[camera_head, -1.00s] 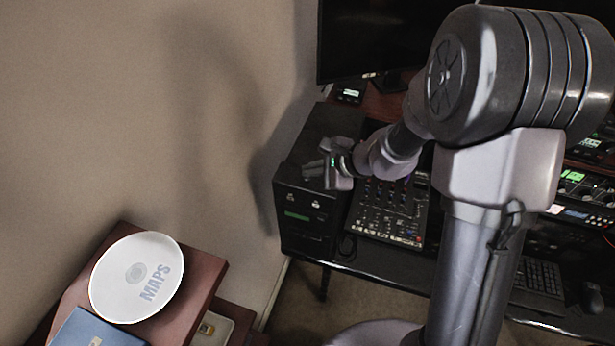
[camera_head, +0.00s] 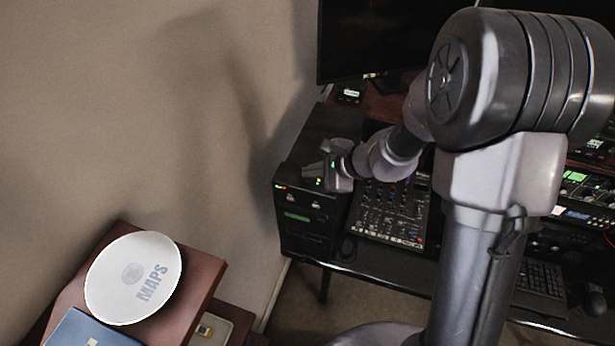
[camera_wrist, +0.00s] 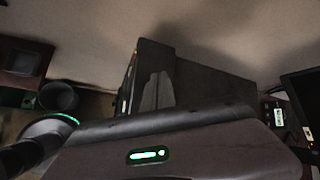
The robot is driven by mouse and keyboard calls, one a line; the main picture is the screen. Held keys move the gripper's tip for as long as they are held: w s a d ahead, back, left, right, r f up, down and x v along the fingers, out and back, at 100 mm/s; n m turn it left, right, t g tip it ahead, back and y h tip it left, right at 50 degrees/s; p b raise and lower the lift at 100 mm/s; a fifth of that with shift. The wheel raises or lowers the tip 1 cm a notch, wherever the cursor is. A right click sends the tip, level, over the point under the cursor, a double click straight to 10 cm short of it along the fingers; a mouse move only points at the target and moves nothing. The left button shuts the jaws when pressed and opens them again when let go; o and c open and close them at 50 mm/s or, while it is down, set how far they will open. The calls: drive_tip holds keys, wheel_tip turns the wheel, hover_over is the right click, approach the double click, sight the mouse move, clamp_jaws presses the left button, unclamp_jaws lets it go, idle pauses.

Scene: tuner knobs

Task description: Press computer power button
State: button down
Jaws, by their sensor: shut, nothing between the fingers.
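The computer (camera_head: 305,222) is a black tower at the left end of the desk, with a small green display on its front. Small red and green lights (camera_head: 281,186) glow at its top front edge, and green and orange lights show beside my gripper. My gripper (camera_head: 308,170) is shut and empty, over the tower's top near the front edge. I cannot tell whether it touches the tower. The power button itself cannot be made out. The wrist view shows the dark tower (camera_wrist: 205,85) beyond my gripper's grey fingers (camera_wrist: 158,91).
A mixer (camera_head: 390,215) is right of the tower, with a monitor (camera_head: 375,40) behind. A keyboard (camera_head: 540,278) is at the lower right. A white round "MAPS" disc (camera_head: 120,290) lies on a reddish-brown cabinet at lower left. The wall is close on the tower's left.

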drive_tip(key=shift+r+p, duration=0.35)
drive_tip(key=shift+r, duration=0.4)
wheel_tip(320, 180, up, 5)
drive_tip(key=p, duration=0.3)
drive_tip(key=shift+p, duration=0.3)
drive_tip(key=shift+s+b, duration=0.1)
drive_tip(key=shift+b, duration=0.2)
